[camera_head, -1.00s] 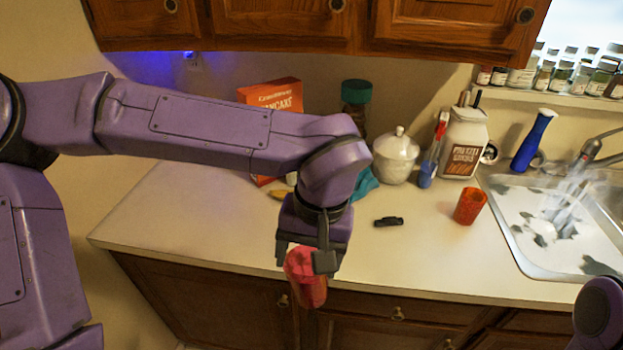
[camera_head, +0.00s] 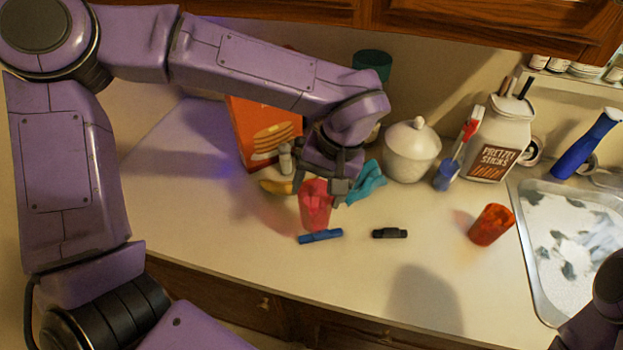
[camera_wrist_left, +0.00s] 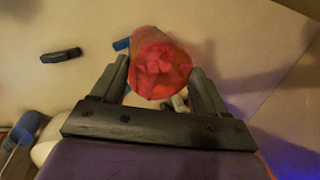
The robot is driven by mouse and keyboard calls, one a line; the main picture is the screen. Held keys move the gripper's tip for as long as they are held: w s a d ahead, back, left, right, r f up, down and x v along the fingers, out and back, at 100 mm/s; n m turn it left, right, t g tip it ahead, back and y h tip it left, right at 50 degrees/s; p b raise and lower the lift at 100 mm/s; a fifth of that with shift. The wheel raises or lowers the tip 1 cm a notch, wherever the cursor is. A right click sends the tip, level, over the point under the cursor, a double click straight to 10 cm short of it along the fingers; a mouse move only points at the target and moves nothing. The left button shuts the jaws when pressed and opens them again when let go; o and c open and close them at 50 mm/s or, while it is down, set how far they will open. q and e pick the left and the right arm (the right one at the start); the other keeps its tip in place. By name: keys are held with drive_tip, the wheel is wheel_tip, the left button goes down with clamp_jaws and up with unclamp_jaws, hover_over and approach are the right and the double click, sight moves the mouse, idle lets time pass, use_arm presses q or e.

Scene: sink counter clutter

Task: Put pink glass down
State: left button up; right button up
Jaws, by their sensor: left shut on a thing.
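The pink glass (camera_head: 315,207) is upright between the fingers of my left gripper (camera_head: 320,186), over the counter behind a blue marker. I cannot tell whether its base touches the counter. In the left wrist view the glass (camera_wrist_left: 160,65) sits between the two fingers of the left gripper (camera_wrist_left: 162,88), its open end facing the camera. My left gripper is shut on it. At the lower right edge of the head view a purple part of my body shows, but no right gripper is visible.
A blue marker (camera_head: 320,236) and a black marker (camera_head: 390,233) lie close in front. A banana (camera_head: 275,187), pancake box (camera_head: 262,135), teal cloth (camera_head: 368,182) and white jar (camera_head: 411,152) stand or lie behind. An orange cup (camera_head: 491,225) is near the sink (camera_head: 535,270). The front-left counter is clear.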

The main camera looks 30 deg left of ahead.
sight(310, 184)
use_arm(q)
drive_tip(key=w+a+f, duration=0.1)
drive_tip(key=w+a+f+p, duration=0.1)
drive_tip(key=a, duration=0.1)
drive_tip(key=shift+w+f, duration=0.1)
drive_tip(key=shift+f, duration=0.25)
drive_tip(key=w+f, duration=0.1)
drive_tip(key=f, duration=0.1)
drive_tip(key=w+a+f+p, duration=0.1)
drive_tip(key=f, duration=0.2)
drive_tip(key=w+a+f, duration=0.1)
drive_tip(key=w+f, duration=0.1)
drive_tip(key=shift+f, duration=0.3)
drive_tip(key=o, duration=1.7)
drive_tip(key=shift+o, duration=0.8)
drive_tip(key=shift+s, duration=0.2)
use_arm(e)
wheel_tip(310, 184, up, 3)
drive_tip(key=shift+s+r, duration=0.15)
drive_tip(key=shift+r, duration=0.05)
use_arm(q)
drive_tip(key=shift+r, duration=0.15)
